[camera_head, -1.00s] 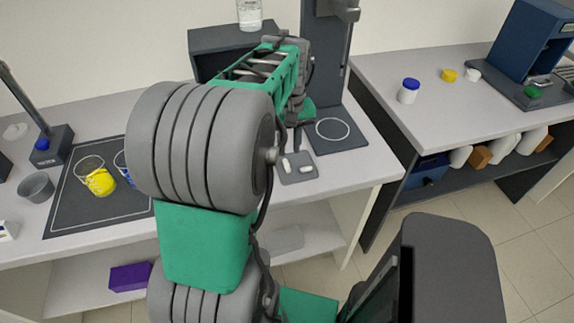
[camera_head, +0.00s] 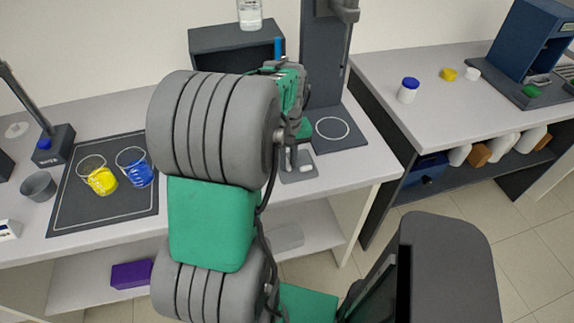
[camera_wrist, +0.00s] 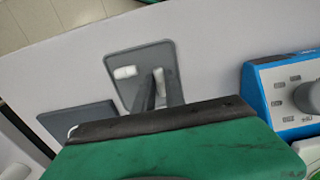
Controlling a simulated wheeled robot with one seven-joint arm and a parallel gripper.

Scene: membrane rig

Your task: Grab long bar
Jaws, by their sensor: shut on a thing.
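A grey tray (camera_head: 299,177) lies on the bench, left of the white-circle plate. It also shows in the wrist view (camera_wrist: 117,54). The long bar (camera_wrist: 159,76) is white and sits between my gripper's fingers in the wrist view, partly hidden by them. A shorter, thicker white bar (camera_wrist: 125,72) lies apart on the same tray; the head view shows it too (camera_head: 307,168). My gripper (camera_head: 290,167) points down at the tray, shut on the long bar. I cannot tell whether the long bar still touches the tray.
A dark plate with a white circle (camera_head: 335,132) and its column stand close to the right. A blue device with a knob (camera_wrist: 283,93) is near the gripper in the wrist view. Yellow (camera_head: 101,180) and blue (camera_head: 138,173) beakers stand on a dark mat at left.

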